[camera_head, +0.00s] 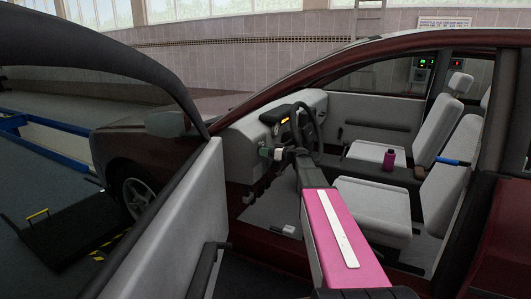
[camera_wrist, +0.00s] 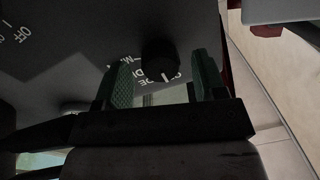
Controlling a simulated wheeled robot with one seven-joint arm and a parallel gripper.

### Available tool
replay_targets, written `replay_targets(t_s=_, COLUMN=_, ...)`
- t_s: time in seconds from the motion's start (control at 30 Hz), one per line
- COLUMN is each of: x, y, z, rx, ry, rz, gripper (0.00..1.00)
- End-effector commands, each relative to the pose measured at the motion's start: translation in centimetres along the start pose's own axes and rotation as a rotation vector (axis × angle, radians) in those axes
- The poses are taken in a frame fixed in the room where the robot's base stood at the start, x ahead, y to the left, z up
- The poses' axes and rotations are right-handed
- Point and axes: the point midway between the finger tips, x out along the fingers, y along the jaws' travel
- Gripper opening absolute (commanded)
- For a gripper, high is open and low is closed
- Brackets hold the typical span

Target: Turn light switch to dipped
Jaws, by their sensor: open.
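The light switch is a round black knob (camera_wrist: 160,60) on a dark grey panel in the wrist view. A short white mark shows on the knob's lower edge, and white lettering partly shows around it, cut off by the knob and fingers. My gripper (camera_wrist: 158,68) has its two green fingers apart, one on each side of the knob, with gaps visible; I cannot tell whether they touch it. In the head view my gripper (camera_head: 268,153) is at the dashboard, left of the steering wheel (camera_head: 305,128); the knob is hidden there.
More panel lettering, including "OFF" (camera_wrist: 22,33), lies at the left in the wrist view. The open car door (camera_head: 170,230) stands left of my arm. The dashboard (camera_head: 245,135) is close to my gripper.

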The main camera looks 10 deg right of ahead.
Motion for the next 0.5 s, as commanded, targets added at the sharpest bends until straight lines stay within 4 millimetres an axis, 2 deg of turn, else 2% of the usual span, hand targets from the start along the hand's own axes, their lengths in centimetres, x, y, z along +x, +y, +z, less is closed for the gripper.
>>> replay_targets(t_s=0.33, x=0.45, y=-0.01, z=0.01, rx=0.0, ry=0.0, rz=0.0, gripper=0.64)
replay_targets(t_s=0.37, x=0.45, y=-0.01, z=0.01, rx=0.0, ry=0.0, rz=0.0, gripper=0.61)
replay_targets(t_s=0.5, x=0.44, y=-0.02, z=0.01, rx=0.0, ry=0.0, rz=0.0, gripper=0.15)
